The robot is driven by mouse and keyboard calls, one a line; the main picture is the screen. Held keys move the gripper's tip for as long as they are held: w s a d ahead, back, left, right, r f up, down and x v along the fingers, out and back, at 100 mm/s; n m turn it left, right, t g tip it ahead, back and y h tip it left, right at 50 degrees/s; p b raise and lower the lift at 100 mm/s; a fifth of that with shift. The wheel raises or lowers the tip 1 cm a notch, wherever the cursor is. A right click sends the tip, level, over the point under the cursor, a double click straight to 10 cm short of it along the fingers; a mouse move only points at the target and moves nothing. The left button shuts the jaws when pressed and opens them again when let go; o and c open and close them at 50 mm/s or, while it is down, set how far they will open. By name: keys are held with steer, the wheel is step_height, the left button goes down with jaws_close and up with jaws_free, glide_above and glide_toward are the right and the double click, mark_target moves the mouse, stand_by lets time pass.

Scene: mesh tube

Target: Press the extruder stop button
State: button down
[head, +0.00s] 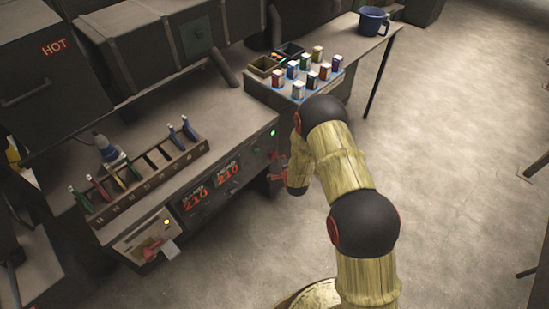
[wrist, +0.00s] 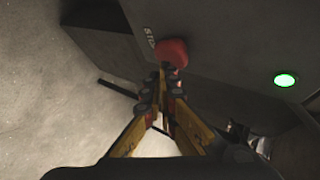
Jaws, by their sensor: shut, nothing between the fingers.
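The stop button is a red rounded knob (wrist: 172,52) on the dark panel in the wrist view. A partly readable white label (wrist: 149,36) sits beside it. My gripper (wrist: 164,72) has its fingertips together, right at the lower edge of the button in that view. I cannot tell whether they touch it. In the head view my gripper (head: 275,158) is at the right end of the bench's front panel, partly hidden by my arm. I cannot clearly make out the button there.
A green lit lamp (head: 273,132) is on the panel; it also shows in the wrist view (wrist: 286,80). Red displays (head: 196,200) are further left. A tool rack (head: 140,185) and a tray of small boxes (head: 268,97) stand on the bench. Open floor (head: 450,150) lies right.

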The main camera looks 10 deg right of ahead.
steer(key=shift+w+a+b, duration=0.4)
steer(key=shift+w+a, duration=0.1)
steer(key=shift+w, duration=0.2)
stand_by(1.0)
stand_by(0.3)
steer(key=shift+s+d, duration=0.7)
steer(key=shift+s, duration=0.3)
steer(key=shift+s+d, duration=0.1)
steer(key=shift+s, duration=0.05)
steer(key=s+d, duration=0.1)
steer(key=s, duration=0.1)
steer(key=s+d, duration=0.1)
steer(key=shift+s+d+p, duration=0.3)
steer(key=shift+s+d, duration=0.1)
stand_by(0.5)
